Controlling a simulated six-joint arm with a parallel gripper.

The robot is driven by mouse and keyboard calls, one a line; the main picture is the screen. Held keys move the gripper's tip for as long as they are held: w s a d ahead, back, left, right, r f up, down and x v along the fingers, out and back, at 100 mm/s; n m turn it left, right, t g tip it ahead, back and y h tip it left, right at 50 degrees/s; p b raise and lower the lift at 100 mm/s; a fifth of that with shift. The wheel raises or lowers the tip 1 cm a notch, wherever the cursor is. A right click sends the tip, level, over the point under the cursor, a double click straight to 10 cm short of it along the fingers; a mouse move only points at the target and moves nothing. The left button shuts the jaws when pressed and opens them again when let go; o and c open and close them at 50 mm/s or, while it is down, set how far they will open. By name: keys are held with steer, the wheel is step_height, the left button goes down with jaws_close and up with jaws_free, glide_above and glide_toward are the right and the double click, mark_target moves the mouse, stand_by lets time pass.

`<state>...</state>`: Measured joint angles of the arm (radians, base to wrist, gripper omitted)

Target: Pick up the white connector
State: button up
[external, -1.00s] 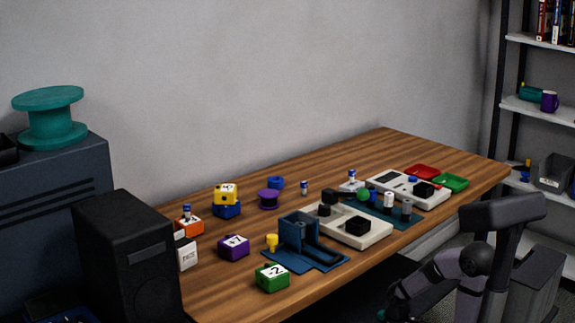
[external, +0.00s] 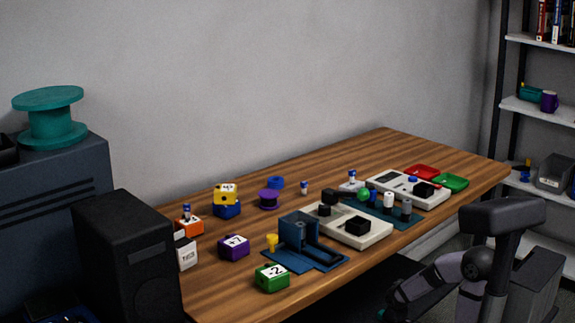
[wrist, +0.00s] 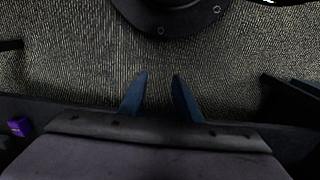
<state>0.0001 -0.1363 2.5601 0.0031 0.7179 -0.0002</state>
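A small white upright cylinder (external: 389,200), which looks like the white connector, stands on the dark blue mat (external: 402,218) towards the right of the table in the external view. Blue, green and grey pieces stand close around it. My gripper (wrist: 160,77) shows in the wrist view with its two blue fingers apart and nothing between them. It points at the carpeted floor, away from the table top. In the external view my arm is folded at the lower right, beside the table's front edge. The white connector is not visible in the wrist view.
Pale devices with black blocks (external: 357,226) flank the mat. A blue holder (external: 298,229), numbered cubes (external: 272,277) and a purple spool (external: 268,198) stand further left. Red (external: 422,172) and green (external: 452,182) trays lie at the right end. The table's front strip is mostly clear.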

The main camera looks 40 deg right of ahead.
stand_by(0.4)
steer(key=o, duration=0.4)
steer(key=shift+c, duration=0.2)
